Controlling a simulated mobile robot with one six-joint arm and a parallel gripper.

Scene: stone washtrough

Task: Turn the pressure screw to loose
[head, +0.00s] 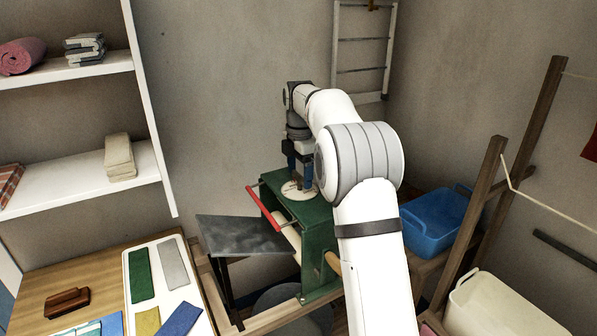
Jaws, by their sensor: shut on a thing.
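Pale rollers show partly inside the mangle's frame.
A dark sloping board (246,233) juts out left of the mangle. A blue tub (433,222) and a cream tub (497,308) stand to the right, by a wooden drying rack (521,160).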

